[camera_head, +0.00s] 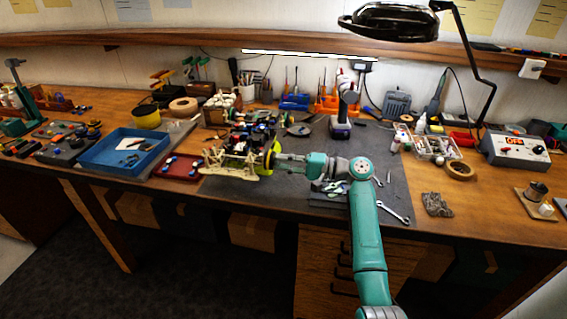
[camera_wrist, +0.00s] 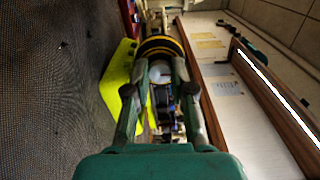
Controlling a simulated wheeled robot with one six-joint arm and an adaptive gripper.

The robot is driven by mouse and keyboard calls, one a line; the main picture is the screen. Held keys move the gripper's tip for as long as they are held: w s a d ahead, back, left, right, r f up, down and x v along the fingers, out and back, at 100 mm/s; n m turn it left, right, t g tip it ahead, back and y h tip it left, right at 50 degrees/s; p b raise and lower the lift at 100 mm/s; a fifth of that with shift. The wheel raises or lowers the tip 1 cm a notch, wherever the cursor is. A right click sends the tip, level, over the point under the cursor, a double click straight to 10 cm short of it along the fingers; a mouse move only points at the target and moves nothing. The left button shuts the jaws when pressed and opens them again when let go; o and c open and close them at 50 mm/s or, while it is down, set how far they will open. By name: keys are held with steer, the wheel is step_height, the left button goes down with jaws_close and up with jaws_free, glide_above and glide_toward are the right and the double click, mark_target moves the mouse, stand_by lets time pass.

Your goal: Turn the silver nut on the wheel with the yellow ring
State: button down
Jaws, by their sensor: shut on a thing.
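The RC car (camera_head: 240,150) stands on the grey mat, raised on a pale stand (camera_head: 230,162). The wheel with the yellow ring (camera_head: 270,157) is on the car's right side and faces my gripper. In the wrist view this dark wheel with its yellow ring (camera_wrist: 158,42) lies straight ahead, between and beyond my fingers. My gripper (camera_head: 279,159) reaches in level from the right, fingertips at the wheel's centre. In the wrist view my gripper (camera_wrist: 160,68) is shut on the small silver nut, seen as a pale patch (camera_wrist: 160,73) between the fingers. The exact contact is partly hidden.
A cordless drill (camera_head: 342,115) stands behind my wrist. Wrenches (camera_head: 393,210) lie on the grey mat (camera_head: 300,195) at the front right. A blue tray (camera_head: 125,150) and a red tray (camera_head: 178,167) are left of the car. A desk lamp (camera_head: 395,22) hangs above.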

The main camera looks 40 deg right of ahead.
steer(key=shift+n, duration=0.4)
steer(key=c, duration=1)
jaws_free()
steer(key=shift+o, duration=0.2)
steer(key=shift+s, duration=0.1)
steer(key=v, duration=1.1)
steer(key=shift+s+d, duration=0.3)
steer(key=shift+s, duration=0.1)
